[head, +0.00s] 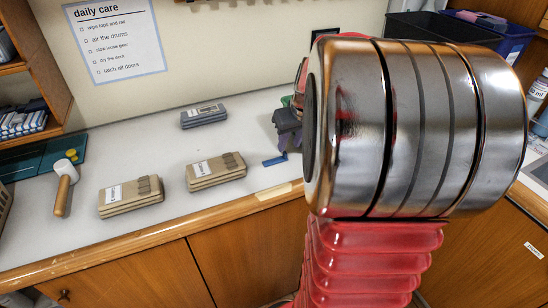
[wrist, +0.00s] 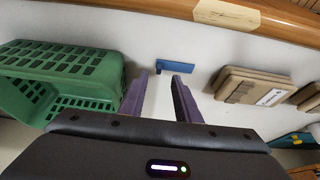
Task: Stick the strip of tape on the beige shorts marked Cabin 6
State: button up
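A short blue strip (head: 275,160), which looks like the tape, lies on the white counter; it also shows in the wrist view (wrist: 176,66). My gripper (head: 288,138) is open and empty, its purple fingers (wrist: 160,76) apart and pointing at the strip. Two folded beige shorts with white labels lie to the strip's left in the head view: a nearer-left pair (head: 130,198) and a middle pair (head: 216,172). The middle pair also shows in the wrist view (wrist: 250,88). The label writing is too small to read surely.
A grey folded item (head: 203,116) lies behind the shorts. A mallet (head: 65,188) lies at left. A green basket (wrist: 62,75) stands beside my gripper. A pale patch (head: 273,192) sits on the counter's front edge. Dark and blue bins (head: 495,35) stand at back right.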

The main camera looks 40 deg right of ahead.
aim_at(286, 153)
jog(key=shift+w+f, duration=0.1)
jog(key=shift+f, duration=0.2)
jog(key=shift+x, duration=2.6)
jog(key=shift+d, duration=0.15)
jog(key=shift+c, duration=0.6)
grip_shut()
